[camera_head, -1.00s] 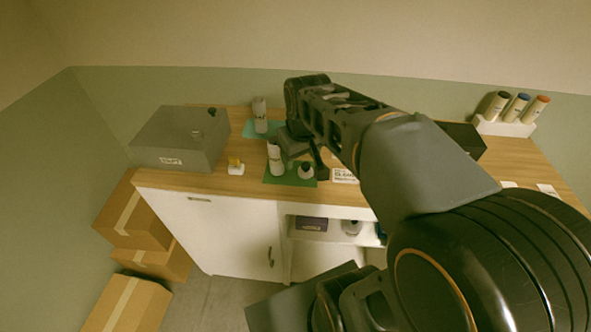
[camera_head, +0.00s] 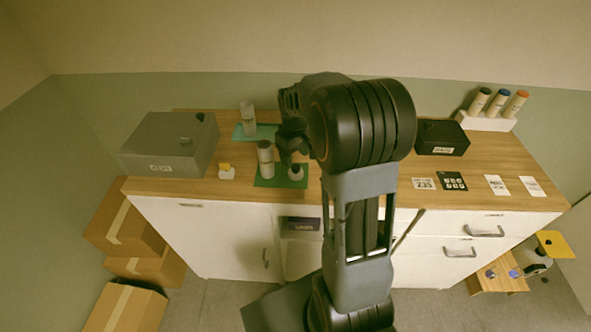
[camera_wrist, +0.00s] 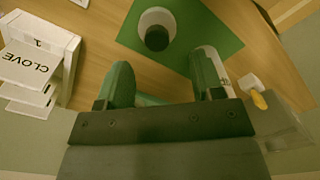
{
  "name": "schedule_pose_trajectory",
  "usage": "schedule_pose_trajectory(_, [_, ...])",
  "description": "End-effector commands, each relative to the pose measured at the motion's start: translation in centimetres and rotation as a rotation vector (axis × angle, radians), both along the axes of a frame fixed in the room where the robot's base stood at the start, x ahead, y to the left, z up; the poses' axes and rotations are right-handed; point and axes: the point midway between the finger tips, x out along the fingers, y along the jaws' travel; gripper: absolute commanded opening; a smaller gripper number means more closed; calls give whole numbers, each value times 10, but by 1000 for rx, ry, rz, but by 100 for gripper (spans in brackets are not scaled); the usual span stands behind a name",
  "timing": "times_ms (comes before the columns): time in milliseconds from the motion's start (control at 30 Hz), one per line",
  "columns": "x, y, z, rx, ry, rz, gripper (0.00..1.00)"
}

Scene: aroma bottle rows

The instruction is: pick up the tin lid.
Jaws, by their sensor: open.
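No piece is clearly readable as the tin lid. A grey box (camera_head: 165,155) with a dark knob on top stands at the table's left. A smaller black box (camera_head: 442,138) stands right of my arm. My gripper (camera_head: 292,150) hangs over the dark green mat (camera_head: 265,182), apart from both boxes. In the wrist view my open, empty gripper (camera_wrist: 163,82) has a finger on each side. A round white bottle with a dark cap (camera_wrist: 157,30) stands on the mat beyond the fingertips. A tall pale bottle (camera_head: 265,158) stands beside it, partly behind one finger in the wrist view.
Another tall bottle (camera_head: 247,118) stands on the teal mat (camera_head: 240,133) behind. A small white block with a yellow top (camera_head: 226,171) sits near the grey box. Several tubes stand in a white rack (camera_head: 487,122) at back right. Cards (camera_head: 453,181) lie along the right front edge.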

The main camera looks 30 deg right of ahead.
Motion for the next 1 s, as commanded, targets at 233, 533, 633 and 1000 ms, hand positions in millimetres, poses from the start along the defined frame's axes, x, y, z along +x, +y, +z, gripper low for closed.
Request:
schedule_pose_trajectory(233, [-1, -1, -15, 0, 2, -1, 61])
schedule_pose_trajectory(533, [-2, -4, -51, 1, 1, 0, 61])
schedule_pose_trajectory(633, [-2, -4, -56, 0, 0, -1, 61])
schedule_pose_trajectory(1000, [-1, -4, -57, -1, -1, -1, 49])
